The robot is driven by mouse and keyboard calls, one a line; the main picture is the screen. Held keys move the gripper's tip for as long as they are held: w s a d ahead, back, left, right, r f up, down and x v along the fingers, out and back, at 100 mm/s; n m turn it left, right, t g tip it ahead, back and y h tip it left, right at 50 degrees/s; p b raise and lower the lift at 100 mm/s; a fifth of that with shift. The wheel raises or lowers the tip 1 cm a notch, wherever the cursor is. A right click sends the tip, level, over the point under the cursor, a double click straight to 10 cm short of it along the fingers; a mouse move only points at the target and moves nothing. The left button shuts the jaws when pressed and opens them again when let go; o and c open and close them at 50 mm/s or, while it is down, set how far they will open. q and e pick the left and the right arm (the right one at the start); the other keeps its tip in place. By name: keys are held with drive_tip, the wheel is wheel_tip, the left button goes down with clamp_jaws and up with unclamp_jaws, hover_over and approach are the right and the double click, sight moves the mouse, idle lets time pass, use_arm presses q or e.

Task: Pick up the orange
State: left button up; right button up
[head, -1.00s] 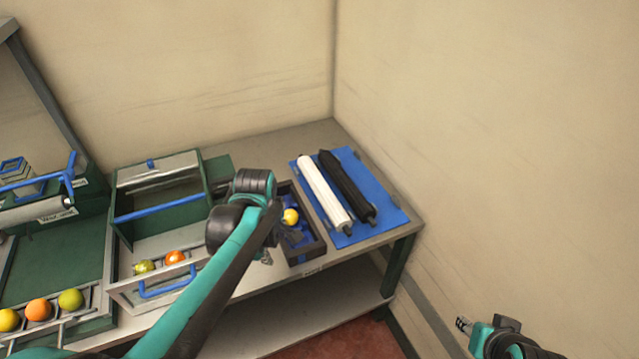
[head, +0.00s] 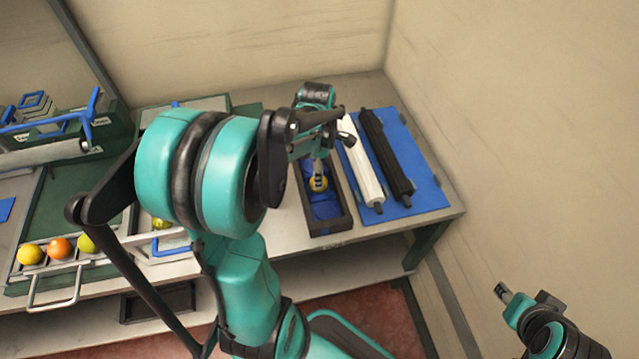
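An orange fruit (head: 60,249) sits on the left rack between a yellow fruit (head: 30,253) and a green fruit (head: 87,242). A yellow-green fruit (head: 161,223) shows on the neighbouring rack, where my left arm covers much of the view.
The dark tray (head: 331,228) has a blue inside. To its right, a white roller (head: 362,176) and a black roller (head: 386,155) lie on a blue mat (head: 428,178). Walls stand behind and to the right. A metal handle (head: 54,302) sticks out in front of the left rack.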

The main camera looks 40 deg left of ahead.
use_arm(q)
wheel_tip(320, 180, down, 4)
drive_tip(key=shift+w+f+b, duration=0.15)
drive_tip(key=shift+f+b, duration=0.05)
drive_tip(key=shift+b, duration=0.75)
drive_tip(key=shift+r, duration=0.1)
drive_tip(key=shift+c, duration=0.6)
drive_tip(key=shift+d, duration=0.1)
drive_tip(key=c, duration=0.8)
